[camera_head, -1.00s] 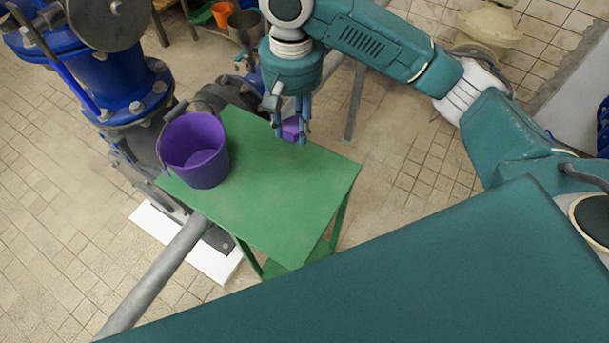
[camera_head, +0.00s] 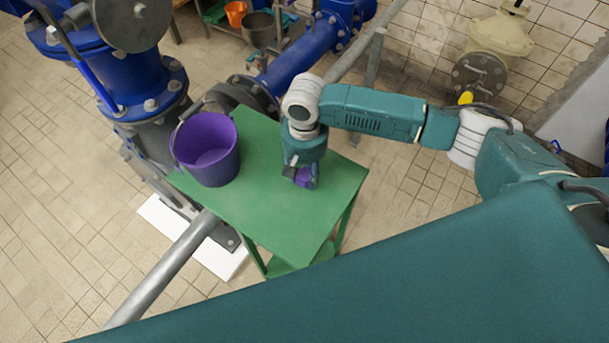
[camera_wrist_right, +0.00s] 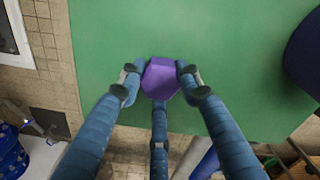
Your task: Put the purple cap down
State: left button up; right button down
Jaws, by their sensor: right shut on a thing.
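The purple cap (camera_wrist_right: 161,78) is between the fingers of my right gripper (camera_wrist_right: 158,82), which is shut on it. In the head view the cap (camera_head: 303,178) shows partly behind the fingers of the right gripper (camera_head: 302,180), low over the right part of the green table (camera_head: 262,215). I cannot tell whether the cap touches the table top. The green table top also fills much of the right wrist view (camera_wrist_right: 235,45). My left gripper is in neither view.
A purple bucket (camera_head: 211,150) stands on the table's left part. Blue pipework (camera_head: 140,85) rises left of the table, and a grey pipe (camera_head: 165,268) runs at its front left. The table's middle and front are bare.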

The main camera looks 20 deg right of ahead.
aim_at(304, 174)
notch_tip(304, 174, down, 2)
jog(key=c, duration=1.2)
grip_release()
jog(key=shift+r, duration=0.1)
notch_tip(304, 174, up, 12)
jog(key=b, duration=0.1)
jog(key=shift+b, duration=0.35)
